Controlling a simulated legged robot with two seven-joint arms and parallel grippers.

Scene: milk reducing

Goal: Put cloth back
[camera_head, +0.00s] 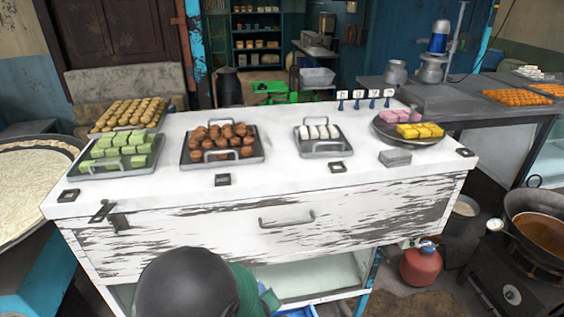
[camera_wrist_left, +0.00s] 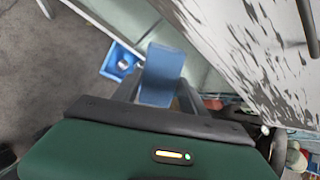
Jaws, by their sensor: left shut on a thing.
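A blue cloth (camera_wrist_left: 163,68) is between the fingers of my left gripper (camera_wrist_left: 160,92) in the left wrist view. The gripper is shut on it, and the cloth looks like a stiff flat piece standing out past the fingers. In the head view, my left gripper's green body shows at the bottom centre, partly hidden behind my dark arm link, in front of the white counter. A blue container (camera_wrist_left: 120,62) is near the cloth in the left wrist view, by the counter's lower shelf. My right gripper is not in view.
The worn white counter (camera_head: 360,200) carries trays of sweets, including brown balls (camera_head: 219,138) and green pieces (camera_head: 122,148). Its open lower shelf (camera_head: 318,277) is below the drawer. A red gas cylinder (camera_head: 420,266) and a dark pan (camera_head: 540,232) stand at right.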

